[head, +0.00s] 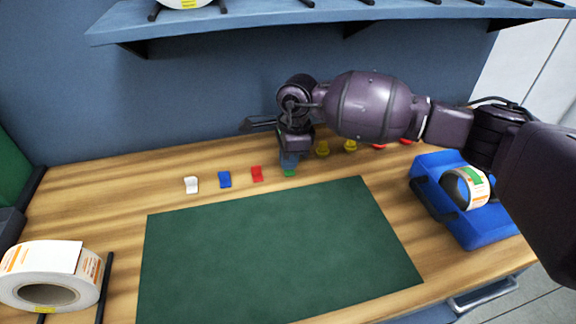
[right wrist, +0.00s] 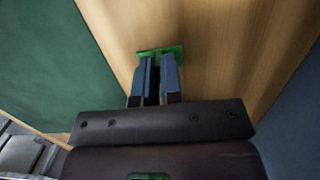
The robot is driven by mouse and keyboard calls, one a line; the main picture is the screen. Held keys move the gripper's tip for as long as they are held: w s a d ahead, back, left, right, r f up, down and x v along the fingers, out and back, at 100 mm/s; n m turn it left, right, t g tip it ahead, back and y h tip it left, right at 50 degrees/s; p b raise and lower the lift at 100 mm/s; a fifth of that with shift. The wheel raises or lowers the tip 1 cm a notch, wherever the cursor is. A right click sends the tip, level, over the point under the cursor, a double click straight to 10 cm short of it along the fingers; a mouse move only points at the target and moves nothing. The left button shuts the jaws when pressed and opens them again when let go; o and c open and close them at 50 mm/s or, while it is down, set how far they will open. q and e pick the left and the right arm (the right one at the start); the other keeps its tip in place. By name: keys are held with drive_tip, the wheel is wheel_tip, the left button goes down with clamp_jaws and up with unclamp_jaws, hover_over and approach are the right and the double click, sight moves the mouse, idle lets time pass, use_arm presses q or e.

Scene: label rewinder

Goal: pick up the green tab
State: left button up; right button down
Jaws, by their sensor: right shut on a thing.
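In the right wrist view the green tab (right wrist: 160,52) shows at the fingertips. My right gripper (head: 289,160) points down over it and is shut on it. The blue fingers (right wrist: 157,70) cover part of the tab in the right wrist view. The tab is at or very near the wooden tabletop; I cannot tell whether it touches. My left gripper is not in view.
White (head: 191,185), blue (head: 225,180) and red (head: 257,174) tabs stand left of my gripper. Yellow pieces (head: 323,149) are behind my arm. A blue tray (head: 460,221) holds a label roll. The green mat (head: 270,250) is clear. A shelf (head: 320,14) hangs above.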

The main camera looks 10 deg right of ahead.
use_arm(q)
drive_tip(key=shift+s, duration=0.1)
use_arm(e)
drive_tip(key=shift+s+r, duration=0.2)
drive_tip(key=shift+r, duration=0.4)
wheel_tip(320, 180, up, 6)
drive_tip(key=shift+p, duration=0.7)
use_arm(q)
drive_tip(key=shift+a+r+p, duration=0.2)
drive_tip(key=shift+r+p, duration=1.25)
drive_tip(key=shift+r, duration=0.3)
use_arm(e)
drive_tip(key=s, duration=1.9)
drive_tip(key=shift+s, duration=0.3)
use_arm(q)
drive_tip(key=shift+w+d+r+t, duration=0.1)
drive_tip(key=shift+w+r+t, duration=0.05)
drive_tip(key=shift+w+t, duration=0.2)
use_arm(e)
drive_tip(key=shift+f, duration=0.1)
